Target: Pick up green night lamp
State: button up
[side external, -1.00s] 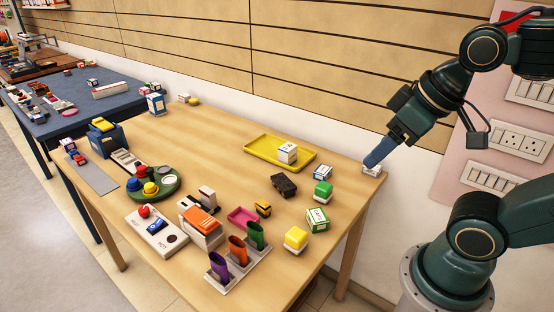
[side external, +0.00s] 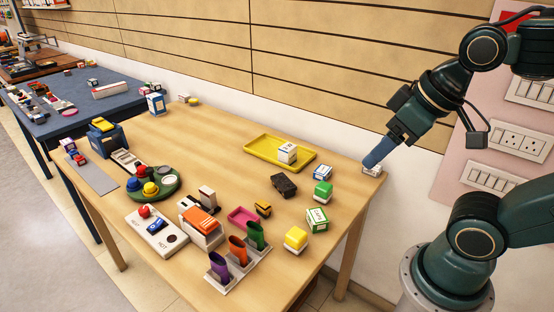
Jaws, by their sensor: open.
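A green block-shaped lamp with a white base (side external: 323,191) stands upright on the right part of the wooden table. I take it to be the green night lamp; a green-and-white box (side external: 317,219) stands just in front of it. My gripper (side external: 372,166) points down at the table's far right corner, to the right of the green lamp and apart from it. Its jaws are open, though the gap is hard to see from here. A small white object (side external: 370,171) shows at the fingertips; I cannot tell whether they touch it.
A yellow lamp-like block (side external: 296,238) stands near the front edge. A small white-and-blue box (side external: 322,172) and a dark block (side external: 284,185) are close to the green lamp. A yellow tray (side external: 263,153) lies behind. Bare table lies between the lamp and my gripper.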

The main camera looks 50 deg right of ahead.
dwell(0.3)
jog(key=m+g, duration=0.6)
jog(key=m, duration=1.2)
send_over(324, 185)
notch_tip(324, 185, down, 16)
jog(key=shift+d+r, duration=0.1)
jog(key=shift+f, duration=4.25)
jog(key=shift+f, duration=2.6)
